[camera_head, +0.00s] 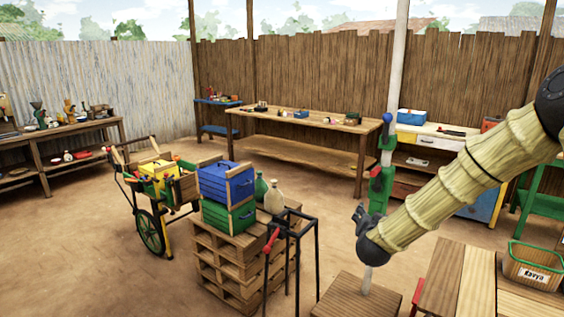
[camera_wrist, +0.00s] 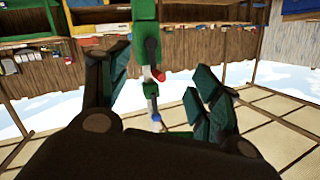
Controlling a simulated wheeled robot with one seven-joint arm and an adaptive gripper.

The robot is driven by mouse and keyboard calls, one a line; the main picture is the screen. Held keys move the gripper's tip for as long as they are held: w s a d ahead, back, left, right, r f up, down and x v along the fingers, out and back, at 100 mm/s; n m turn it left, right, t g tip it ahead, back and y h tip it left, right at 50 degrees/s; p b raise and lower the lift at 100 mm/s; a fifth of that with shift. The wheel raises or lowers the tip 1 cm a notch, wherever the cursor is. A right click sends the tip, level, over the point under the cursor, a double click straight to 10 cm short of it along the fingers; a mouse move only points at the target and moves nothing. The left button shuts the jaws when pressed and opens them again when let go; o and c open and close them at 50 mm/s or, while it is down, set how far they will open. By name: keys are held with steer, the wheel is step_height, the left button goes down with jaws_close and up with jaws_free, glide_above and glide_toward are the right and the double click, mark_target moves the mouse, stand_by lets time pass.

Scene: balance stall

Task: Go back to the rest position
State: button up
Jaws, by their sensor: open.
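My gripper (camera_wrist: 162,78) shows in the wrist view with its dark fingers spread apart and nothing between them that I can see as held. Beyond the gap is a green upright piece (camera_wrist: 145,30) with red and blue knobs; I cannot tell how far it is from the fingers. In the head view my arm, in a tan ribbed sleeve, slants from the upper right down to a dark end near the pale pole. I cannot clearly make out the fingers there.
A green fitting (camera_head: 380,190) with red and blue parts sits on the pole close to my arm. A blue crate (camera_head: 226,181) rests on a green crate (camera_head: 229,215) on stacked pallets (camera_head: 240,262). A cart (camera_head: 150,230) stands left. A basket (camera_head: 535,268) is at lower right. Left foreground ground is clear.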

steer(key=s+a+f+n+g+y, duration=0.2)
steer(key=s+a+f+g, duration=0.1)
steer(key=s+f, duration=1.05)
steer(key=s+a+f+n+g+y, duration=0.2)
steer(key=s+a+f+n+g, duration=0.15)
steer(key=s+f, duration=1)
steer(key=s+f+g, duration=0.3)
steer(key=s+f, duration=0.2)
steer(key=s, duration=0.5)
steer(key=s+f+n+g, duration=0.1)
steer(key=s+f, duration=0.4)
steer(key=s, duration=0.6)
steer(key=s+d+f+g, duration=0.1)
steer(key=s+f+g, duration=0.3)
steer(key=s, duration=0.6)
steer(key=shift+s+f+g+y, duration=0.3)
steer(key=shift+s+f+g, duration=0.05)
steer(key=shift+f, duration=0.45)
steer(key=shift+d, duration=0.1)
